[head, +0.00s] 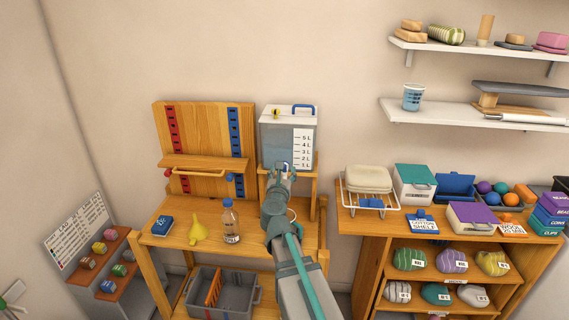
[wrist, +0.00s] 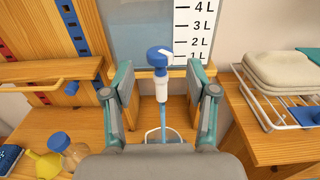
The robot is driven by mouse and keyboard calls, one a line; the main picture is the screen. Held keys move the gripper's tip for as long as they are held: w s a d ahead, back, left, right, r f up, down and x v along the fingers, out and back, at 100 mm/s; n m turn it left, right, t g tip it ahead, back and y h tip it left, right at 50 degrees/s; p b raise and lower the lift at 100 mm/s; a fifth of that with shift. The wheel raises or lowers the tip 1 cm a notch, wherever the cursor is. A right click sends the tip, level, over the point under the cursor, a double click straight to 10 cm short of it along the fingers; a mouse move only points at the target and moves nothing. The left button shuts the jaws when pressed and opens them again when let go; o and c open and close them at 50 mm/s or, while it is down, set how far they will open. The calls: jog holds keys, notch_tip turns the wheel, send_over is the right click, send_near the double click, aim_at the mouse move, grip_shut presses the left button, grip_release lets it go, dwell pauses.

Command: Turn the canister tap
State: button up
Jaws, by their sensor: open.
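The clear canister (head: 276,132) with a litre scale and blue handle stands on a raised wooden shelf; its lower front also shows in the wrist view (wrist: 140,30). Its tap has a blue knob (wrist: 158,55) with a white mark and a white body (wrist: 163,85). My gripper (wrist: 162,84) is open, with one finger left and one right of the tap, both apart from it. In the head view my gripper (head: 283,171) mostly hides the tap. A thin blue strand, water or tube, runs below the tap to a clear vessel (wrist: 149,135), partly hidden by my gripper.
A bottle (head: 231,222), a yellow funnel (head: 198,229) and a blue box (head: 162,225) stand left on the bench. A wooden board with a crossbar (head: 205,169) is left of the canister. A white wire rack (head: 371,204) is on the right.

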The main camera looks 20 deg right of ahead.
aim_at(285, 167)
jog(key=p+x, duration=0.1)
jog(key=x, duration=0.4)
jog(key=shift+w+d, duration=0.15)
jog(key=shift+w, duration=0.15)
grip_shut()
